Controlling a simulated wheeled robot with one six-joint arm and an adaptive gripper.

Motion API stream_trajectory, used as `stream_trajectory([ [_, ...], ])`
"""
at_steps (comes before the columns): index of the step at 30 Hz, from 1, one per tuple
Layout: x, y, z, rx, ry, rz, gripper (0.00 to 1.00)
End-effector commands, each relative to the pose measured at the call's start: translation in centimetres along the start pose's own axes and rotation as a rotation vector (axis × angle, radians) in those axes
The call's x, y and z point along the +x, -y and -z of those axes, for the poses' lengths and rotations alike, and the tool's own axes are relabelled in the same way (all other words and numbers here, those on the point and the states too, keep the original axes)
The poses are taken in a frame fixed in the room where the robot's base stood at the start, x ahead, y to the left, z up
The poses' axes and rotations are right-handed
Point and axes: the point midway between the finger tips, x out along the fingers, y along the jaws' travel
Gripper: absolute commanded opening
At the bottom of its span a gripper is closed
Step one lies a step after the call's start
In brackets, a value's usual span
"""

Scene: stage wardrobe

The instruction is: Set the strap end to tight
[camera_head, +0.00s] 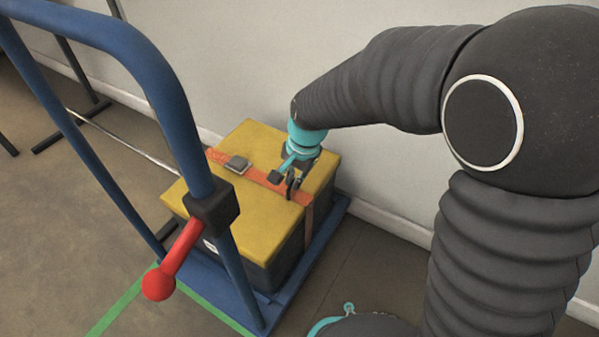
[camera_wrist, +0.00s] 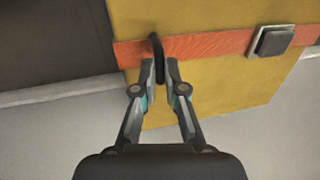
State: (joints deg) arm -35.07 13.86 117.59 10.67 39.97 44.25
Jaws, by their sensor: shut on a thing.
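An orange strap (camera_head: 256,175) lies across the yellow lid of a dark box (camera_head: 237,145). A grey buckle (camera_head: 237,163) sits on the strap, and it also shows at the upper right of the wrist view (camera_wrist: 272,41). A dark loop (camera_wrist: 157,58) stands at the strap, near the lid's edge. My gripper (camera_wrist: 162,66) has its fingertips close together at this loop and is shut on it. In the head view my gripper (camera_head: 291,183) is over the right part of the strap. The fingers hide part of the loop.
The box stands on a blue trolley (camera_head: 272,312) with a tall blue handle frame (camera_head: 176,100) in front at left. A red-knobbed lever (camera_head: 172,262) sticks out from that frame. A wall (camera_head: 230,60) is close behind. Floor is free at lower left.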

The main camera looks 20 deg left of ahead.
Motion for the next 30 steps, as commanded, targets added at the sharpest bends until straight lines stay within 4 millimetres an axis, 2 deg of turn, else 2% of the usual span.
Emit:
stream_trajectory([
  [5, 0.1, -0.1, -0.1, 0.001, 0.004, -0.004, 0.0],
  [6, 0.1, -0.1, -0.1, 0.002, 0.005, -0.004, 0.2],
  [8, 0.0, -0.2, -0.1, 0.003, 0.004, -0.004, 0.35],
  [20, -0.5, -0.1, 0.1, 0.006, 0.001, 0.0, 0.36],
  [23, -1.6, -0.1, 0.2, 0.006, 0.0, 0.001, 0.36],
  [30, -6.3, -0.1, 0.1, 0.006, -0.001, 0.002, 0.36],
])
